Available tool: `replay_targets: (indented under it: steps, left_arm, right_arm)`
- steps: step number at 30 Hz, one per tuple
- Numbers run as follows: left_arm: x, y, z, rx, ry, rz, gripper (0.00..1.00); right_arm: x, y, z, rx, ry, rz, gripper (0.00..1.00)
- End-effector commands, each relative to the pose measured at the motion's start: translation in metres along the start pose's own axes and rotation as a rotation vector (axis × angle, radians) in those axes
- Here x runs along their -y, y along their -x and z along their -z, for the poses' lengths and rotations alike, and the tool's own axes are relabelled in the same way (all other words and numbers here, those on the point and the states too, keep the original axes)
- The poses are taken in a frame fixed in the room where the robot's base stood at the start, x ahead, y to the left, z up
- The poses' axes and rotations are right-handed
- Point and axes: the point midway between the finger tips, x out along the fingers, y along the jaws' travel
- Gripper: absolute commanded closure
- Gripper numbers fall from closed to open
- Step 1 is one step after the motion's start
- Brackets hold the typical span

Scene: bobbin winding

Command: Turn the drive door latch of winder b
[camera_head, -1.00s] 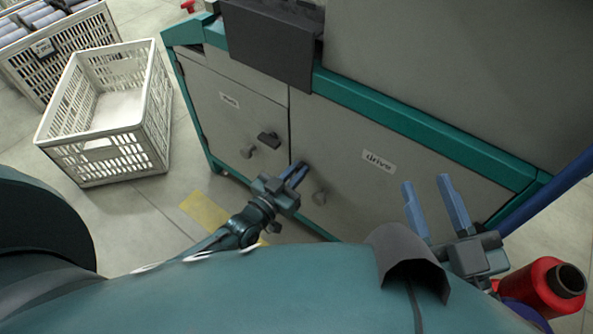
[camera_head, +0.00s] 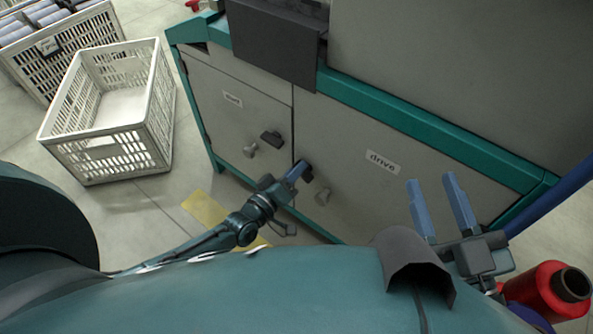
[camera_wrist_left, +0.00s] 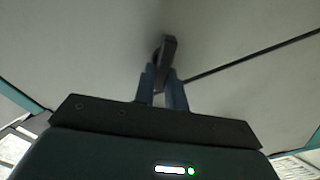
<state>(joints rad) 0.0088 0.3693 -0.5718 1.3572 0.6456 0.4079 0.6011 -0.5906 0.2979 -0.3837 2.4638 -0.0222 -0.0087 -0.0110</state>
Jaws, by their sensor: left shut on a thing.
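The drive door (camera_head: 420,195) is a grey panel labelled "drive" on the teal-framed winder. Its dark latch (camera_head: 307,172) is at the door's left edge and is partly hidden by my left gripper (camera_head: 296,174). In the left wrist view the latch (camera_wrist_left: 168,48) stands between the blue fingertips (camera_wrist_left: 161,74), which are shut on it. My right gripper (camera_head: 432,190) is open and empty, in front of the right part of the drive door.
A white crate (camera_head: 160,105) stands on the floor at left. A red spool (camera_head: 535,290) is at lower right. A yellow floor marking (camera_head: 205,208) lies below the cabinet.

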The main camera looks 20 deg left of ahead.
Motion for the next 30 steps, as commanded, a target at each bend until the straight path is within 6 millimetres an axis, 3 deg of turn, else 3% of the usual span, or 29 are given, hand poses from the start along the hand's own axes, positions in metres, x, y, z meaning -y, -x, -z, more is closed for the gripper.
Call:
replay_targets:
  steps: [18, 30]
  left_arm:
    - [0.008, -0.001, -0.003, 0.0, 0.532, -0.001, 1.0]
    - [0.009, -0.001, -0.004, 0.001, 0.687, -0.001, 1.0]
  right_arm:
    - [-0.007, -0.011, 0.02, -0.16, 0.101, 0.023, 0.64]
    - [-0.009, -0.014, 0.03, -0.224, 0.149, 0.035, 0.64]
